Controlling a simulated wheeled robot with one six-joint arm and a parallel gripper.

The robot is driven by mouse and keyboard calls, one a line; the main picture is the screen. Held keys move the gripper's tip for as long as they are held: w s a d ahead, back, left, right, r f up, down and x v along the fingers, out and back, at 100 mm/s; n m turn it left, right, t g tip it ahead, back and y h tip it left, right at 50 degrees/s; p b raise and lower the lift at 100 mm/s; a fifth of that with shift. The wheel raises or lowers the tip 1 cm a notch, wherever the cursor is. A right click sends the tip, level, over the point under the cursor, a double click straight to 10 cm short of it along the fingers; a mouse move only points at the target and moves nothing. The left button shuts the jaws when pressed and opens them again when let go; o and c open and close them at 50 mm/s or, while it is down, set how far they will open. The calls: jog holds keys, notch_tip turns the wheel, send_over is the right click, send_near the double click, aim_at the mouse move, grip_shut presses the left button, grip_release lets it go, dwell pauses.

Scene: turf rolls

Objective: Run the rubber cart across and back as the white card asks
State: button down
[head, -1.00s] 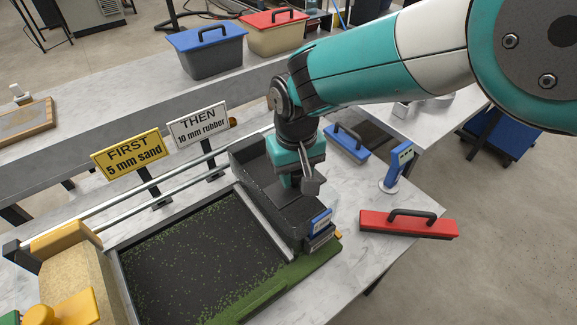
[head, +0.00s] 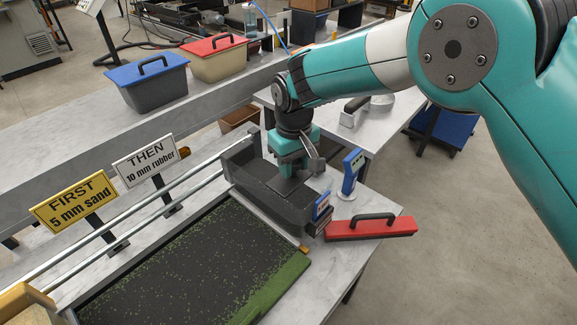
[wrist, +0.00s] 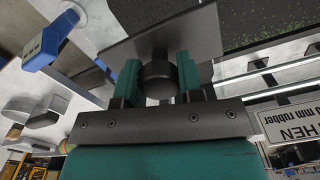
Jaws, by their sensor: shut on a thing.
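The rubber cart (head: 243,178) is a dark grey hopper with a blue tag (head: 322,205) on its near side, sitting at the right end of the rails, past the turf tray. My gripper (head: 291,168) is over the cart. The wrist view shows its teal fingers (wrist: 159,82) shut on a dark round knob (wrist: 158,92). The white card (head: 145,160) reads "THEN 10 mm rubber". The turf tray (head: 300,268) holds a dark layer with green specks and a greener strip along the near edge. The yellow card (head: 72,203) reads "FIRST 5 mm sand".
A yellowish cart (head: 22,302) is partly in view at the lower left. A red brush-like tool (head: 368,230) and a blue gauge (head: 352,172) are near the cart's right. Blue-lidded (head: 150,80) and red-lidded (head: 220,58) tubs stand on the back bench.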

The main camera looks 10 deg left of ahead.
jog(key=shift+w+r, duration=0.2)
jog(key=shift+w, duration=0.15)
jog(key=c, duration=0.7)
grip_release()
jog(key=shift+w+d, duration=0.1)
jog(key=shift+c, duration=0.2)
jog(key=shift+f, duration=0.1)
jog(key=shift+r, duration=0.4)
notch_tip(320, 180, up, 17)
jog(key=b, duration=0.2)
jog(key=shift+f, duration=0.2)
